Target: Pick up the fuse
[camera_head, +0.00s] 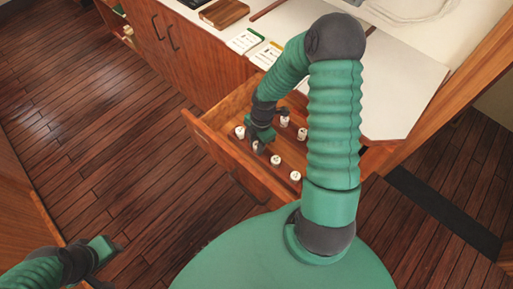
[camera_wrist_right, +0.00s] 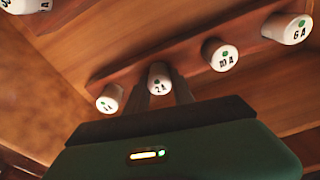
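Several white fuses stand in the open drawer. In the wrist view, the one marked 2 A (camera_wrist_right: 160,77) is between the fingertips of my right gripper (camera_wrist_right: 161,88). The fingers are apart on either side of it; whether they touch it is unclear. It stands in line with its neighbours, not visibly lifted. A fuse with a low rating (camera_wrist_right: 110,98) is to its left; 10 A (camera_wrist_right: 220,54) and 6 A (camera_wrist_right: 287,28) are to its right. In the head view my right gripper (camera_head: 262,138) reaches down into the drawer. My left gripper (camera_head: 103,250) is at lower left, away from the drawer, its fingers unclear.
The wooden drawer (camera_head: 232,158) is pulled out below a white counter (camera_head: 398,100). Its walls are close around my right gripper. Cards (camera_head: 244,41) and a brown box (camera_head: 223,13) lie on the counter. The plank floor (camera_head: 95,125) at left is clear.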

